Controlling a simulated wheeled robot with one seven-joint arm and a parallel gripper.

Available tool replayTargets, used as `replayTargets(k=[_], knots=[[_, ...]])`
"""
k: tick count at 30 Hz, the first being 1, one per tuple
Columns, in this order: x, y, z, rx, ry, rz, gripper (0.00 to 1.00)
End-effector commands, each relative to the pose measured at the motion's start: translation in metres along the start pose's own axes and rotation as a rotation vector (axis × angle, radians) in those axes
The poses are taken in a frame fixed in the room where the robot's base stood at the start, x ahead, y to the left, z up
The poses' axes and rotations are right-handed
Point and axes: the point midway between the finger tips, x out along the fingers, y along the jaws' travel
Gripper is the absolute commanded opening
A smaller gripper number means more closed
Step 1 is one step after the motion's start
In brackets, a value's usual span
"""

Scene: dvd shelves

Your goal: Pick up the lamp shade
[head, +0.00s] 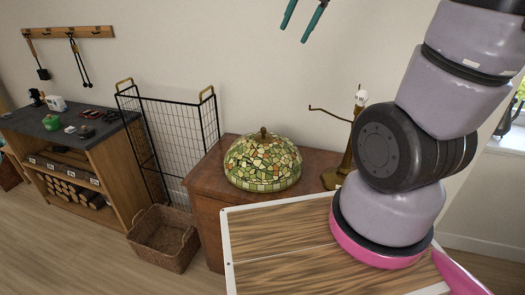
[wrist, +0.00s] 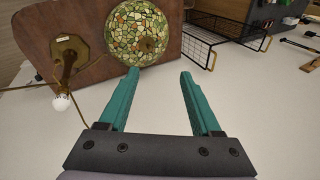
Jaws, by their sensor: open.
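The lamp shade (head: 262,162) is a domed stained-glass piece in green, cream and brown with a dark knob on top. It sits on a brown wooden cabinet (head: 212,213). In the wrist view the lamp shade (wrist: 137,33) shows at the top, beyond the fingertips. My gripper (head: 302,15) shows at the top of the head view, above the lamp shade and well apart from it. In the wrist view my gripper (wrist: 160,75) has two teal fingers spread wide, with nothing between them.
A brass lamp base with a bare bulb (head: 361,98) stands right of the shade, partly behind my arm. A black wire rack (head: 180,130) and a wicker basket (head: 163,238) stand left of the cabinet. A dark-topped workbench (head: 70,125) is farther left.

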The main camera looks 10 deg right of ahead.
Motion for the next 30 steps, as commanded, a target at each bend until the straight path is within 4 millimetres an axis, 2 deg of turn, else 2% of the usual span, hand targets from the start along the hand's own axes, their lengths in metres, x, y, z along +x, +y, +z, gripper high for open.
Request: replayTargets(k=[1,3,5,11,18,21,24,30], knots=[[0.020,-0.007,-0.012,0.048,-0.029,0.024,0.65],[0.045,-0.015,-0.026,0.114,-0.058,0.052,0.65],[0.067,-0.022,-0.038,0.170,-0.079,0.078,0.65],[0.154,-0.032,-0.071,0.345,-0.122,0.184,0.65],[0.266,-0.024,-0.094,0.522,-0.123,0.327,0.65],[0.302,-0.017,-0.098,0.569,-0.114,0.374,0.65],[0.326,-0.012,-0.100,0.602,-0.105,0.404,0.65],[0.351,-0.004,-0.098,0.622,-0.097,0.426,0.65]])
